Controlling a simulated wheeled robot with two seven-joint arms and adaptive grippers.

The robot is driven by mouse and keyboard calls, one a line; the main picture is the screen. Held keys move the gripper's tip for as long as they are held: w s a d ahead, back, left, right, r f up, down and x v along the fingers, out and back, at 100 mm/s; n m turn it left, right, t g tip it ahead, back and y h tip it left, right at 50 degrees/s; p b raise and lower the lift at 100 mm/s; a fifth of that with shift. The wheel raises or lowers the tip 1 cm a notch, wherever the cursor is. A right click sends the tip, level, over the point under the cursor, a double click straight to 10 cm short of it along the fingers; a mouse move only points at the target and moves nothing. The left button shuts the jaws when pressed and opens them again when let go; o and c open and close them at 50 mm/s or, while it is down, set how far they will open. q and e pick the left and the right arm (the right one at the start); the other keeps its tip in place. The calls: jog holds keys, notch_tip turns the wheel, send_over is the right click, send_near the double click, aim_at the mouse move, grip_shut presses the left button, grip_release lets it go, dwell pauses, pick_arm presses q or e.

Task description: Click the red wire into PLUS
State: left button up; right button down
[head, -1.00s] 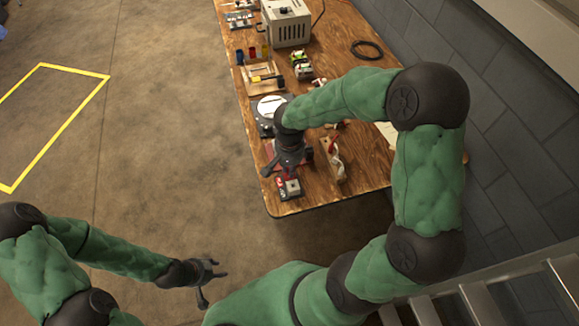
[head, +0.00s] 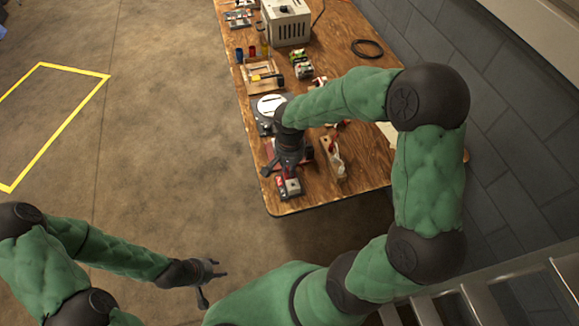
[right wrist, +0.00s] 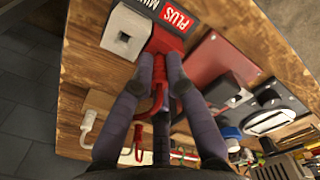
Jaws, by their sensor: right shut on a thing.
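In the right wrist view, my right gripper (right wrist: 158,76) is shut on the red wire (right wrist: 158,94). Its red end shows between the fingertips, right at the block's red PLUS label (right wrist: 176,20). The fingertips hide whether the end sits inside the block or only touches it. The terminal block (right wrist: 123,34) has a pale grey part with a dark square hole beside the label. In the head view, the block (head: 290,187) is near the table's front corner, with my right gripper (head: 287,174) directly over it. My left gripper (head: 213,283) is open and empty, off the table.
The wooden table (head: 330,196) carries a round white-topped device (head: 270,104) behind the gripper. A wooden holder with a pale cable (head: 333,158) is close on the right. A grey box (head: 287,23) stands at the back.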

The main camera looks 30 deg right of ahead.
jog(key=c, duration=1.9)
grip_release()
grip_shut()
jog(key=shift+f, duration=0.15)
jog(key=o, duration=0.7)
grip_release()
